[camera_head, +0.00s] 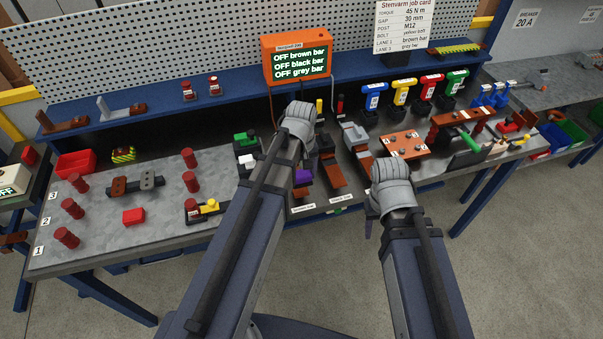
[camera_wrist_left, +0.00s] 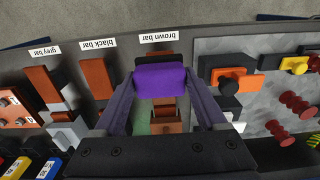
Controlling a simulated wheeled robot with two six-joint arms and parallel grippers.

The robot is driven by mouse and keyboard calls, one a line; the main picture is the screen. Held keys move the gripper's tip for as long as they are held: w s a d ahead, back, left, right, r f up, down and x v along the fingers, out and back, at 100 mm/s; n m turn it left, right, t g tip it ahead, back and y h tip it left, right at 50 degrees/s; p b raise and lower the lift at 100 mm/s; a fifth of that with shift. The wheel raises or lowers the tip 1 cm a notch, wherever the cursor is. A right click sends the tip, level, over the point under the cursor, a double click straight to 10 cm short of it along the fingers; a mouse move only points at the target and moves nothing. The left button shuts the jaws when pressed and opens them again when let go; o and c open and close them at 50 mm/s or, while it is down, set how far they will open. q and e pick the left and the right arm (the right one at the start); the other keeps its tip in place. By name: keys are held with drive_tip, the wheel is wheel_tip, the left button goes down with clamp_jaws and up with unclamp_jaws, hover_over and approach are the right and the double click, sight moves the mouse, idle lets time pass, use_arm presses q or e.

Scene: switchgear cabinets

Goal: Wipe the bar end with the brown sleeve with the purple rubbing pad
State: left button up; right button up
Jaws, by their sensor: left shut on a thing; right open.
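My left gripper (camera_head: 302,170) is shut on the purple rubbing pad (camera_wrist_left: 160,80) and holds it over the brown bar lane at the bench's front. In the left wrist view the pad sits between both fingers, just behind the "brown bar" label (camera_wrist_left: 159,38). The brown bar (camera_wrist_left: 166,112) shows partly below the pad; its end is mostly covered by the pad. I cannot tell whether pad and bar touch. In the head view the purple pad (camera_head: 303,175) shows beneath the gripper. My right gripper (camera_head: 369,222) is open and empty, in front of the bench edge.
The black bar (camera_head: 331,173) and grey bar (camera_head: 363,160) lie to the right. An orange display (camera_head: 297,58) reads OFF for all three bars. A grey mat (camera_head: 100,215) with red posts lies left; a copper plate (camera_head: 403,144) and coloured-handled tools (camera_head: 402,92) stand right.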

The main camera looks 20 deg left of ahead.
use_arm(q)
wheel_tip(320, 180, up, 3)
drive_tip(key=p, duration=0.3)
idle(0.4)
drive_tip(key=shift+f, duration=0.1)
